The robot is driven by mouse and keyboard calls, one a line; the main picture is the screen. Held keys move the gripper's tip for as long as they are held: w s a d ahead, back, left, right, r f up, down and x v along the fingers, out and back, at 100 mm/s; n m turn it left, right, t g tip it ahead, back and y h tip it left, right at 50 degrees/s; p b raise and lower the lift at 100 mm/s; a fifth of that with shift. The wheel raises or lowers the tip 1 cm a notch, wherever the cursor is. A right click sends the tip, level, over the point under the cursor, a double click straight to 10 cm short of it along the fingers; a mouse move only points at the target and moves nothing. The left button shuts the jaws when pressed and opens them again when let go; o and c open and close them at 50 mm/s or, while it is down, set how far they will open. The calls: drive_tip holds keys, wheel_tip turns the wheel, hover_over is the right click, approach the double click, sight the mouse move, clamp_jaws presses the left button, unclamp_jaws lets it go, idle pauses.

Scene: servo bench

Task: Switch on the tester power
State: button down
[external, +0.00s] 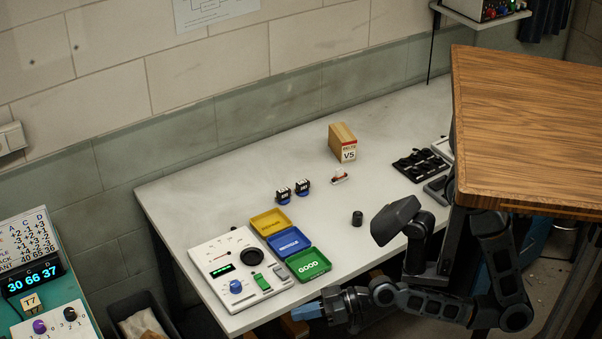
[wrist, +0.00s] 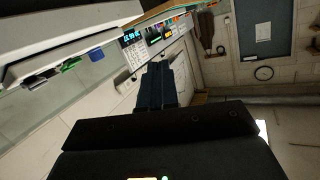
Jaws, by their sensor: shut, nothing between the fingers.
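The tester (external: 214,282) is a white panel at the left front of the grey bench. It has a blue knob (external: 236,286), a lit green display (external: 222,270), a black round part (external: 251,258), a green switch-like part (external: 261,281) and a grey one (external: 279,272). Which one is the power switch I cannot tell. My gripper (external: 308,311) has blue fingers, is shut and empty, and is in front of the bench edge, right of the tester and apart from it. In the wrist view its fingers (wrist: 155,86) point away; a blue knob (wrist: 97,55) and a green part (wrist: 70,65) show upper left.
Yellow (external: 256,222), blue (external: 273,243) and green (external: 296,273) trays adjoin the tester's right side. A black cylinder (external: 357,217), two small blue-and-black parts (external: 293,191) and a cardboard box (external: 341,140) stand on the bench. A wooden tabletop (external: 530,125) is at right.

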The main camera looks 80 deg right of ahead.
drive_tip(key=w+a+r+n+g+y+p, duration=0.1)
drive_tip(key=w+a+r+n+g+y, duration=0.45)
drive_tip(key=w+a+r+n, duration=0.55)
wheel_tip(320, 180, up, 2)
drive_tip(key=n+g+h+p, duration=0.2)
drive_tip(key=n+g+h, duration=0.6)
drive_tip(key=n+h, duration=0.5)
hover_over(259, 276)
drive_tip(key=s+a, duration=0.2)
drive_tip(key=n, duration=0.1)
drive_tip(key=shift+w+d+y, duration=0.2)
drive_tip(key=shift+d+y, duration=0.05)
drive_tip(key=shift+y, duration=0.2)
drive_tip(key=shift+f, duration=0.1)
drive_tip(key=f, duration=0.4)
drive_tip(key=w+d+f, duration=0.1)
drive_tip(key=f, duration=0.8)
drive_tip(key=shift+w+d+f+p, duration=0.15)
drive_tip(key=shift+w+f+p, duration=0.05)
drive_tip(key=shift+f+p, duration=0.15)
